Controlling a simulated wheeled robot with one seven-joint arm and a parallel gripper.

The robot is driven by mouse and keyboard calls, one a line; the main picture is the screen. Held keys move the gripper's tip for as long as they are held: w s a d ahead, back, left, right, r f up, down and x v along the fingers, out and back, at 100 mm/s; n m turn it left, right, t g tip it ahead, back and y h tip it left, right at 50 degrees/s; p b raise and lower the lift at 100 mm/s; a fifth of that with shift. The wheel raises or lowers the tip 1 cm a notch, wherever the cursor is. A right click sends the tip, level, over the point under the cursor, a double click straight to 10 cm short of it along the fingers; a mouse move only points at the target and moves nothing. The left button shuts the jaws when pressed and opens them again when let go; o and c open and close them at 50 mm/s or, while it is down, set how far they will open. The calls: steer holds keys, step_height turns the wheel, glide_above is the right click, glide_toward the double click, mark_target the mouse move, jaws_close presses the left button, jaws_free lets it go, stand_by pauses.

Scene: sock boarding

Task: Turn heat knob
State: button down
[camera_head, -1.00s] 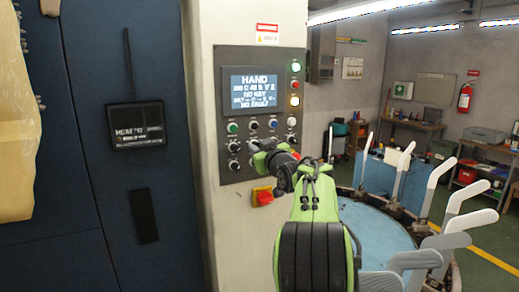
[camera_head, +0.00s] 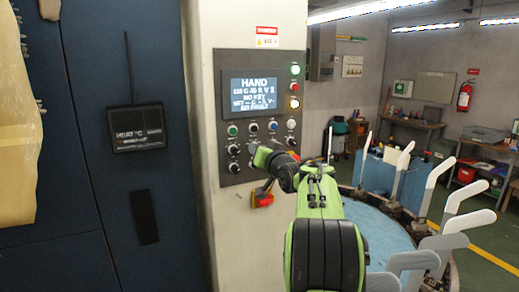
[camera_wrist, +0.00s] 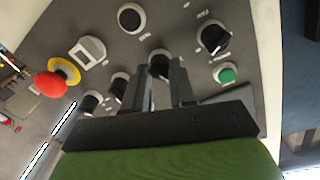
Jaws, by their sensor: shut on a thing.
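The control panel (camera_head: 240,75) is a dark plate on a pale column, with a lit screen (camera_head: 253,92) reading HAND and several black knobs and buttons below. My gripper (camera_wrist: 163,78) is at the panel's lower knob rows. In the wrist view its two dark fingers are closed around a black knob (camera_wrist: 159,62) with a pale ring. The labels are too blurred to tell which knob is the heat knob. In the head view my gripper (camera_head: 262,155) hides the held knob.
A red emergency button with a yellow collar (camera_wrist: 57,77) sits close by on the panel. A green button (camera_wrist: 227,75) and neighbouring knobs are near the fingers. A blue round table (camera_head: 375,235) with upright pale sock forms (camera_head: 438,172) stands to the right.

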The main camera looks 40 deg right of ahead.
steer(key=shift+d+m+y+p, duration=0.1)
steer(key=shift+m+y+p, duration=0.15)
steer(key=shift+m+p, duration=2.55)
steer(key=shift+d+m+y+p, duration=0.1)
steer(key=shift+m+y+p, duration=0.2)
steer(key=shift+m, duration=4.8)
steer(key=shift+f, duration=0.1)
steer(key=c, duration=0.9)
jaws_free()
steer(key=shift+c, duration=0.2)
